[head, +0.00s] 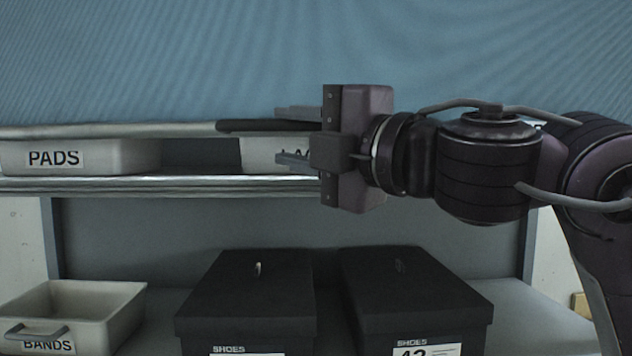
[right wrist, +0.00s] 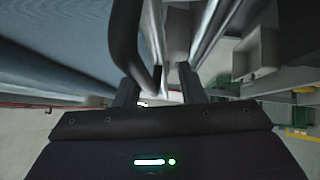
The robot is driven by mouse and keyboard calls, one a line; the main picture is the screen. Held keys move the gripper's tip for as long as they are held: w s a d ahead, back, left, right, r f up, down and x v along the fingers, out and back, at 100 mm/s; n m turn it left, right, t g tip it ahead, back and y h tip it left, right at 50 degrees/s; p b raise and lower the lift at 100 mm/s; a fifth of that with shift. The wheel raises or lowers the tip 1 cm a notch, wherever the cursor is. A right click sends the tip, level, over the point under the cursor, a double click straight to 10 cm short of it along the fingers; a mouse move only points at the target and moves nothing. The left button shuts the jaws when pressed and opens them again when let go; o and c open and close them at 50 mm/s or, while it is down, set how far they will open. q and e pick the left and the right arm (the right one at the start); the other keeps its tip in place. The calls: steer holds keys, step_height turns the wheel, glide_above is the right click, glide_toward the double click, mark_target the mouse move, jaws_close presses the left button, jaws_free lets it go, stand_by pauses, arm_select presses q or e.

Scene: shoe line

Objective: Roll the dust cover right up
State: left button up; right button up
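The blue dust cover (head: 300,55) hangs across the top of the head view, with its pale bottom bar (head: 60,131) just above the upper shelf. A dark handle (head: 240,126) sticks out at the bar. My right gripper (head: 278,136) reaches in from the right at handle height, one finger above the handle and one below. Its fingers are apart. In the right wrist view the dark handle (right wrist: 127,45) curves down between the spread fingers, closer to the left one; I cannot tell whether it touches. My left gripper is not in view.
A white PADS bin (head: 110,155) and another pale bin (head: 255,152), partly hidden by my gripper, stand on the upper shelf. Below are a BANDS bin (head: 112,292) and two black shoe boxes (head: 255,285) (head: 410,285).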

steer(key=f, duration=0.1)
steer(key=s+d+f+b, duration=0.1)
steer(key=f, duration=0.1)
steer(key=s+d+f, duration=0.1)
steer(key=shift+f+b, duration=0.3)
steer(key=shift+f, duration=0.05)
steer(key=shift+w+f, duration=0.1)
steer(key=shift+w, duration=0.05)
